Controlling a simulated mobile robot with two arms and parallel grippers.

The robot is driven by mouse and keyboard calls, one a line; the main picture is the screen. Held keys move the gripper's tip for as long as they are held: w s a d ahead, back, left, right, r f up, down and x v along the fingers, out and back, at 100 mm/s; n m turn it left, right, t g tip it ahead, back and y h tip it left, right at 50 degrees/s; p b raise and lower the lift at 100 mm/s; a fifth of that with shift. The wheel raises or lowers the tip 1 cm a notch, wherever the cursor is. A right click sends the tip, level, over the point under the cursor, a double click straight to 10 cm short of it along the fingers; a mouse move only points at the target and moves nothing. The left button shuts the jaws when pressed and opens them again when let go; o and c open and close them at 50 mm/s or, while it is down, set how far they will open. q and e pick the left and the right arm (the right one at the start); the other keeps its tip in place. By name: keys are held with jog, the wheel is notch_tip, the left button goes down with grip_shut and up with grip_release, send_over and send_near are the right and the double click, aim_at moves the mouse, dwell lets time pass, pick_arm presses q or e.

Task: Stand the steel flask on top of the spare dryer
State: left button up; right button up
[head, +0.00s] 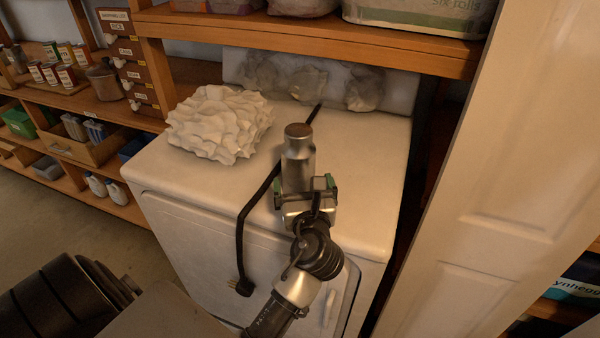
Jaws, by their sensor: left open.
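The steel flask (298,155) stands upright on the white top of the spare dryer (365,190), toward its front right. It is a grey metal bottle with a brownish cap. My left gripper (305,188) is at the flask's lower part, on the near side. Its green-tipped fingers are spread apart, one to each side of the flask, with gaps showing. The flask's base is hidden behind the gripper. My right gripper does not show.
A crumpled white cloth-like heap (220,122) lies on the dryer's left. A black power cord (262,190) runs across the top and hangs over the front. A wooden shelf (310,38) overhangs the back. A white door (495,170) stands at the right.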

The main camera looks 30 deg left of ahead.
pick_arm(q)
jog(key=v, duration=0.4)
jog(key=shift+s+d+b, duration=0.25)
jog(key=shift+d+b, duration=0.05)
jog(key=shift+b, duration=0.1)
jog(key=shift+s+d, duration=0.1)
jog(key=shift+s, duration=0.05)
